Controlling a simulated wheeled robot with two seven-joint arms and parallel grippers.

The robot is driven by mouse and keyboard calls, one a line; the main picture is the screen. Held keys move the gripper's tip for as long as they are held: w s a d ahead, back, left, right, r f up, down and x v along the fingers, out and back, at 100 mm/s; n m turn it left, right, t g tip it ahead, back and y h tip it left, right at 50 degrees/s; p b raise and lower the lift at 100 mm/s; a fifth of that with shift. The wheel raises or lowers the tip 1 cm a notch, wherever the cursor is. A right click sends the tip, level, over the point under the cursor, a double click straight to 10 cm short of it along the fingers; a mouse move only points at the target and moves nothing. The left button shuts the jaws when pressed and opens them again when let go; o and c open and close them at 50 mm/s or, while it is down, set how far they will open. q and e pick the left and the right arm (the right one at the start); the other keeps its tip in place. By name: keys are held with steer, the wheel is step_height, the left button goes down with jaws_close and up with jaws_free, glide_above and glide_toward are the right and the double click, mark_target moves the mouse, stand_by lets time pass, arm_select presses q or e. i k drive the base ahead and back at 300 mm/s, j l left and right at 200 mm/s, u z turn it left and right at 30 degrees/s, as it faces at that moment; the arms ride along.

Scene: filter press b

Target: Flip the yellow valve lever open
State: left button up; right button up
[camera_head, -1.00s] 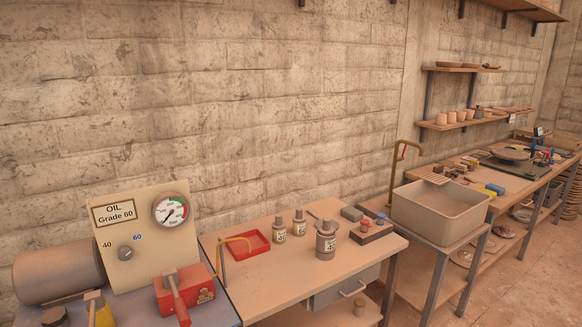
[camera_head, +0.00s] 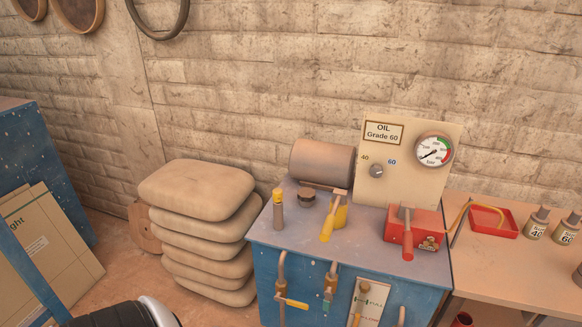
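A yellow-handled lever (camera_head: 291,303) sits on a bent pipe at the left of the blue cabinet's front; its handle lies nearly level, sloping down to the right. A second yellow lever (camera_head: 327,230) stands on a yellow block on the cabinet top, its handle tilted down toward the front. I cannot tell which is the valve lever of the task. Neither gripper shows, and nothing is seen touching either lever.
The blue cabinet (camera_head: 264,284) carries a gauge panel (camera_head: 400,190), a motor-like cylinder (camera_head: 322,163) and a red block with a red lever (camera_head: 407,246). Stacked sacks (camera_head: 200,190) stand to its left. A wooden table (camera_head: 500,265) with bottles adjoins on the right.

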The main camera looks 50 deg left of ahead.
mark_target(298, 304)
steer(key=u, duration=1.45)
